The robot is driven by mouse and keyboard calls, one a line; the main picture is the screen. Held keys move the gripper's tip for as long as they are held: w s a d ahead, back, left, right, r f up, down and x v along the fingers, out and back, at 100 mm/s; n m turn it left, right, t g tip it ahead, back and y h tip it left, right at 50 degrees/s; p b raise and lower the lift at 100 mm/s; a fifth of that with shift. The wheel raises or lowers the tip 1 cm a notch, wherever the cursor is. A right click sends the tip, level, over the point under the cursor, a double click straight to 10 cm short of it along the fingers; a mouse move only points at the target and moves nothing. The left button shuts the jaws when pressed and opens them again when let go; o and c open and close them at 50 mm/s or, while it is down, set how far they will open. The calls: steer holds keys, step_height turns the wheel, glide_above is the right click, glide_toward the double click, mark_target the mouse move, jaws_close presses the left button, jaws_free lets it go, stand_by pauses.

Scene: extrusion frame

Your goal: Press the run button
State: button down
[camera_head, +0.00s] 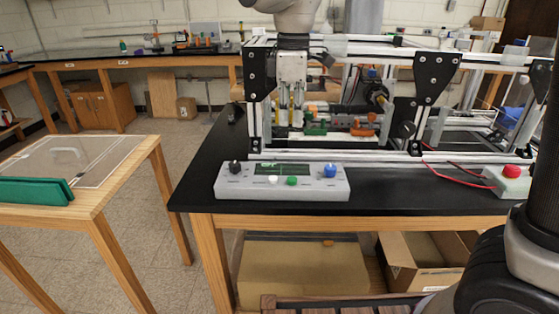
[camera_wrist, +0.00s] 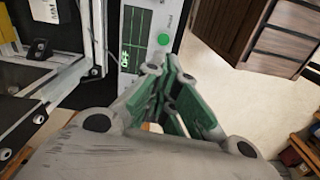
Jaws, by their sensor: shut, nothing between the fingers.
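The control panel (camera_head: 283,195) is a light grey box at the front edge of the black table. It has a black knob, a small green-lit display, a white button, a green button (camera_head: 292,181) and a blue knob. In the wrist view the panel (camera_wrist: 128,62) lies beyond my fingers, with its lit display (camera_wrist: 135,35) and the green button (camera_wrist: 163,39). A label beside the button is too small to read. My gripper (camera_wrist: 166,72) is shut and empty, its green-padded fingertips just below the green button in the picture. Contact cannot be told. The white button is not visible there.
The extrusion frame (camera_head: 430,64) stands on the table behind the panel. A grey box with a red button (camera_head: 512,171) sits at the right, with red wires. A wooden table (camera_head: 140,160) stands at the left, with open floor between.

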mark_target(292, 180)
steer(key=shift+s+d+n, duration=0.15)
steer(key=shift+s+n, duration=0.05)
steer(key=shift+n, duration=0.3)
step_height(292, 180, down, 14)
stand_by(0.6)
steer(key=shift+s+d+f, duration=0.1)
steer(key=shift+f, duration=0.7)
steer(key=shift+s+d+f, duration=0.1)
steer(key=shift+s+f, duration=0.1)
step_height(292, 180, up, 15)
steer(key=shift+w+a, duration=0.2)
steer(key=shift+w, duration=0.1)
